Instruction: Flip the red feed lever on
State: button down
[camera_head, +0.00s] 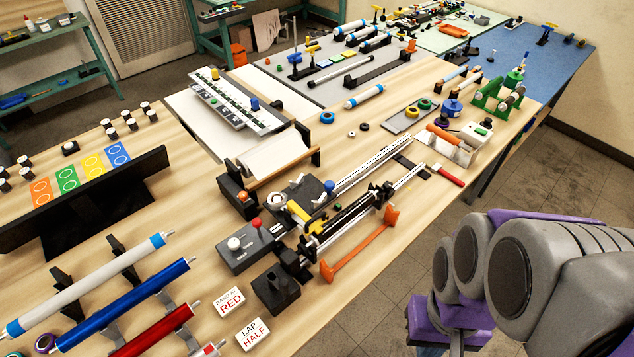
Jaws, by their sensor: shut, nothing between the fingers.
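A small lever with a red knob (255,223) stands up from a grey control box (240,258) near the middle of the bench. It looks roughly upright; I cannot tell which position it is set to. A white knob (234,243) sits on the same box, to the left of the red one. The box is at the left end of a winding machine with a long rail (355,165). Only grey and purple links of my own arm show at the lower right, beyond the bench's edge. My gripper is out of view.
An orange bar (360,247) runs along the machine's near side. Cards reading "BAND AT RED" (229,302) and "LAP HALF" (253,333) lie in front. Blue (125,300) and red (155,332) tubes rest on a rack at lower left. Floor is clear at right.

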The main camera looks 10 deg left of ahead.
aim_at(256, 223)
jog(key=k+j+u, duration=0.1)
jog(key=u, duration=1.05)
